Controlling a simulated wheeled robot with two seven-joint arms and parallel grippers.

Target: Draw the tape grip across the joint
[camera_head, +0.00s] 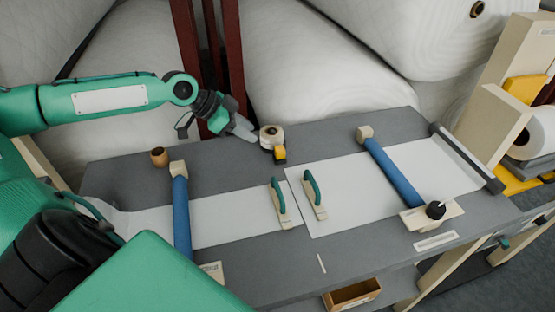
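A roll of white tape (271,137) stands near the back edge of the grey table, with a yellow-and-black tape grip (280,154) at its front. My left gripper (250,136) is just left of the roll, its pale fingers pointing at it. I cannot tell whether the fingers touch the roll or how far apart they are. A left white sheet (228,218) and a right white sheet (345,190) lie flat and meet at a slanted joint near the middle. A teal-handled block stands on each side of the joint: left block (280,203), right block (313,195). My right gripper is not in view.
Blue bars cross the sheets, the left bar (181,218) and the right bar (392,175). A brown pot (159,157) stands at the back left. A black-knobbed tool (435,210) lies front right. Large white rolls (320,85) rise behind the table. The table's front middle is mostly clear.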

